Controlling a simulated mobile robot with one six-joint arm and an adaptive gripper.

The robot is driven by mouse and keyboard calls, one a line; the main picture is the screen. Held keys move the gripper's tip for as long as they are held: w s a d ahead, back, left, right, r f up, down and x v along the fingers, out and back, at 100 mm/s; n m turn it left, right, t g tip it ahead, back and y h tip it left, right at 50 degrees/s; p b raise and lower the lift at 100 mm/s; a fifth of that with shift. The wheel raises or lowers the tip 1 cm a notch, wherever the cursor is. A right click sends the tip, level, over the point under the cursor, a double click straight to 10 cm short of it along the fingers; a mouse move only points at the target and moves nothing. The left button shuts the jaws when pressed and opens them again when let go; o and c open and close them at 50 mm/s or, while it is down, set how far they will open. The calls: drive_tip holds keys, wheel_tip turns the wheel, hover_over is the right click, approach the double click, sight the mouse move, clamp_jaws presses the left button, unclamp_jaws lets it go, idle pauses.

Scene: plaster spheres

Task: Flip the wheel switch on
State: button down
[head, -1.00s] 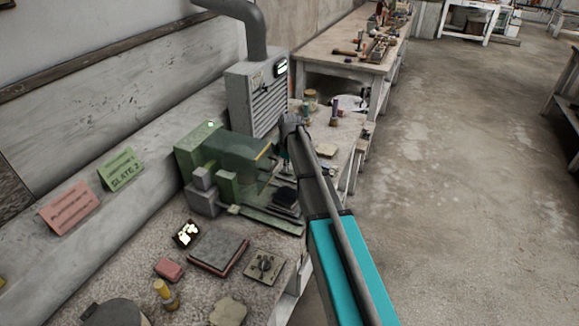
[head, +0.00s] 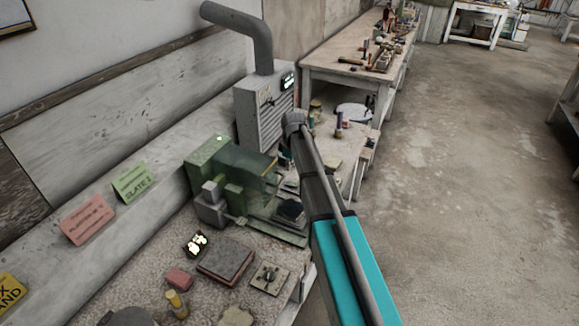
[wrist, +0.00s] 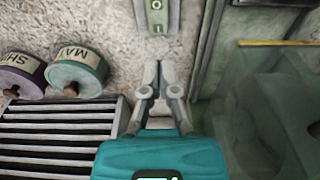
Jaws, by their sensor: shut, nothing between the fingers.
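In the wrist view a small grey-green switch plate (wrist: 157,14) is at the top centre, with a round "O" mark and a part above it cut by the frame edge. I take it for the wheel switch; its setting cannot be told. My gripper (wrist: 159,66) is shut and empty, its fingertips just below the plate in the picture. Whether they touch anything cannot be told. In the head view the gripper is hidden behind my arm, near the green machine (head: 240,165).
A grey vented box (head: 262,112) with a bent pipe stands behind the machine. A green frame (wrist: 203,45) is close on the right. Floor (head: 440,190) right of the bench is clear.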

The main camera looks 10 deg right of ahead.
wheel_tip(320, 180, up, 8)
drive_tip(key=a+p, duration=0.1)
drive_tip(key=p, duration=0.6)
drive_tip(key=shift+w+f, duration=0.25)
drive_tip(key=shift+w, duration=0.2)
drive_tip(key=shift+s, duration=0.1)
drive_tip(key=s+m+h, duration=0.1)
drive_tip(key=s+m, duration=0.9)
drive_tip(key=s, duration=1.9)
drive_tip(key=shift+a+g, duration=0.4)
